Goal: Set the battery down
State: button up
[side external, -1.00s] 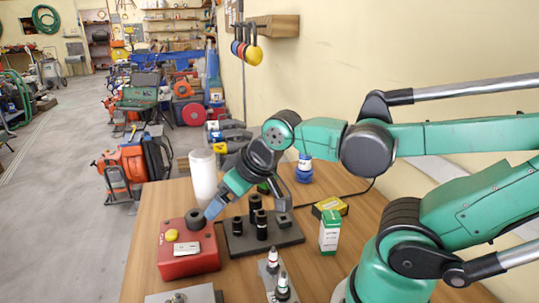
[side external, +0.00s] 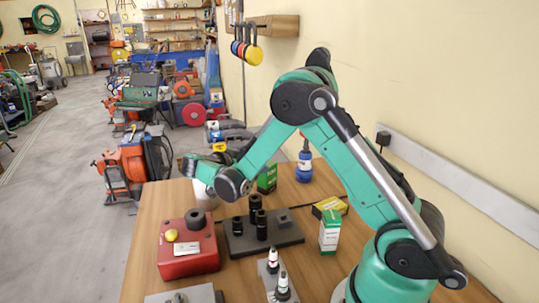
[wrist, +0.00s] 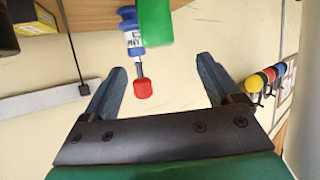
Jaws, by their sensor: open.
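I cannot tell for sure which thing is the battery. In the side view, several black cylinders (side external: 262,226) stand upright on a dark grey plate (side external: 290,237) on the table. A red box (side external: 188,262) with a yellow button and a black ring on top stands left of the plate. My gripper (wrist: 158,88) is open in the wrist view, with nothing between its blue fingers. In the side view it is raised at the far left, above the table and clear of the plate; its fingers are hard to make out there.
A white cylinder (side external: 206,196) is partly hidden below my gripper. A green-and-white box (side external: 329,233), a yellow box (side external: 329,206), a green box (side external: 267,179) and a blue bottle (side external: 304,168) stand on the table. Small dropper-like bottles (side external: 282,286) stand in front. Coloured discs (side external: 253,54) hang on the wall.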

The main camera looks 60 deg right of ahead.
aim_at(267, 177)
jog(key=x, duration=0.6)
jog(key=shift+s, duration=0.1)
jog(key=shift+r, duration=0.1)
grip_shut()
